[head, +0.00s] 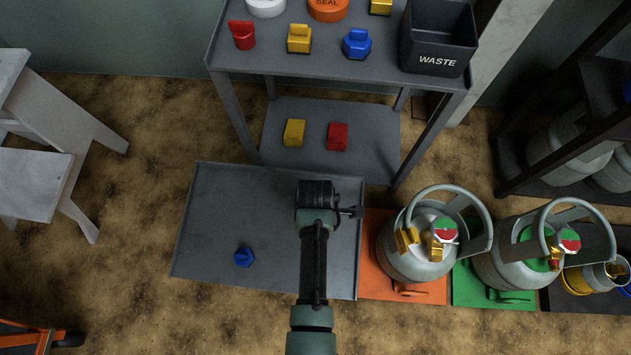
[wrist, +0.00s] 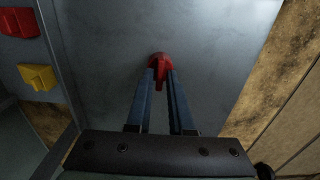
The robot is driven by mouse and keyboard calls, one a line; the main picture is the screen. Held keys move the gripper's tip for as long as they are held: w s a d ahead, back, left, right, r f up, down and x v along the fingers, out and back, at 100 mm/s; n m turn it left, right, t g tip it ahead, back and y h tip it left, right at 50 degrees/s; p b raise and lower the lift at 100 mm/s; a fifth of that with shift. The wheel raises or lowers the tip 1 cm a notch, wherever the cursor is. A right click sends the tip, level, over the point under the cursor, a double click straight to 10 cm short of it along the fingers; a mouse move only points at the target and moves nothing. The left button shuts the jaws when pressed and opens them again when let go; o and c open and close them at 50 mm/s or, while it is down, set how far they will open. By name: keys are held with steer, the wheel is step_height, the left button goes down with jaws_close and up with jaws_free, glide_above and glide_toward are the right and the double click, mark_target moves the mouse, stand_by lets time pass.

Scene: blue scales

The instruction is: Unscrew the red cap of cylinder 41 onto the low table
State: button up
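The low table (head: 270,215) is a grey, flat, tray-like top in the middle of the head view. My gripper (wrist: 160,78) is over it with its fingers pointing down. In the wrist view, a red cap (wrist: 160,62) sits between the two fingertips, which look closed on its ridge. In the head view my arm hides the cap and fingertips. I cannot tell whether the cap touches the tabletop. A grey cylinder (head: 407,265) with a brass valve stands on an orange mat. Another cylinder (head: 500,268) stands on a green mat. No number 41 is readable.
A blue cap (head: 244,257) lies on the low table's left half. A grey rack (head: 290,60) behind holds several caps and a waste bin (head: 437,45). Its lower shelf has yellow (head: 294,132) and red (head: 337,136) caps. White steps (head: 35,180) stand left.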

steer(key=o, duration=0.3)
steer(key=shift+r, duration=0.1)
step_height(320, 180, up, 13)
steer(key=p, duration=0.8)
